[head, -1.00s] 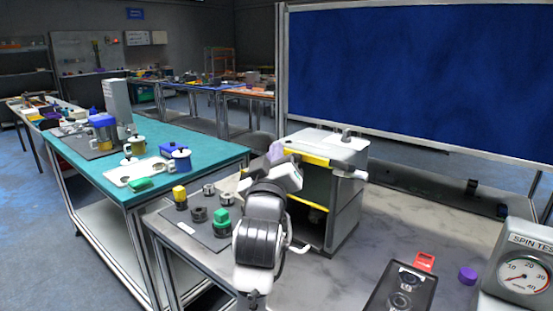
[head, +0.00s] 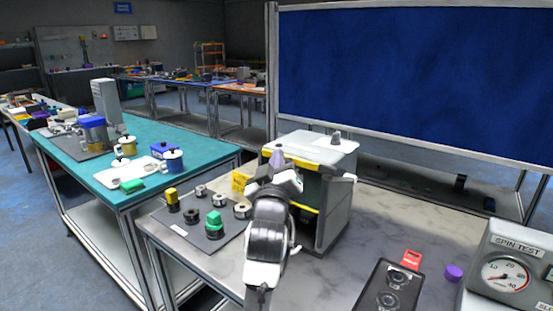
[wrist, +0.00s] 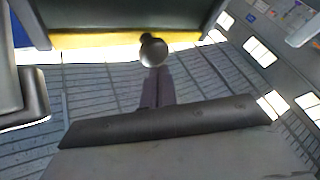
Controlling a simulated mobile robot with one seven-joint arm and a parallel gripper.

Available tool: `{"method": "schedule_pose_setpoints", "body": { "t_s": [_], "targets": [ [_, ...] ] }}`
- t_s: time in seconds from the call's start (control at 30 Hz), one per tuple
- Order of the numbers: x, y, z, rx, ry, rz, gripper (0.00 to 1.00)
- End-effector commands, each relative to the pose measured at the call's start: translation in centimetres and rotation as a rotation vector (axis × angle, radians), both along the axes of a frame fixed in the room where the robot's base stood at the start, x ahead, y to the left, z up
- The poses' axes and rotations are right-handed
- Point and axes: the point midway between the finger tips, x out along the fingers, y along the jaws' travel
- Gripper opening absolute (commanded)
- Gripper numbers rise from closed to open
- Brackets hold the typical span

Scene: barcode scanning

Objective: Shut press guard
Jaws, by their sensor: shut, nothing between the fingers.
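The press (head: 335,190) is a grey box with a white top on the near bench. A yellow strip (head: 310,160) runs along its upper front edge, and a second yellow strip (head: 305,209) shows lower down. Its front is partly hidden by my arm, so I cannot tell how far the guard stands open. My gripper (head: 277,158) is shut and empty, its purple fingers in front of the upper strip's left part. In the wrist view my fingers (wrist: 155,85) point at a round dark knob (wrist: 153,51) before a yellow strip (wrist: 100,47); contact is unclear.
Left of the press, a dark mat (head: 212,235) holds several small parts, with a yellow block (head: 241,180) behind. A black device (head: 385,288), purple cap (head: 453,273) and spin tester (head: 507,272) stand at right.

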Motion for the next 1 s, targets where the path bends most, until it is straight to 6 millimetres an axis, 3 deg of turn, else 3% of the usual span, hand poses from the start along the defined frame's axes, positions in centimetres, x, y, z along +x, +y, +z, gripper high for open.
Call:
{"method": "schedule_pose_setpoints", "body": {
  "t_s": [0.17,0.4,0.6,1.0],
  "targets": [
    [0.0,0.0,-2.2,-0.001,0.003,-0.001,0.00],
    [0.1,-0.1,-8.0,-0.002,0.006,-0.002,0.00],
    [0.0,-0.1,-11.4,0.000,0.003,-0.001,0.00],
    [0.1,-0.1,-12.2,0.000,0.006,-0.002,0.00]
  ]
}}
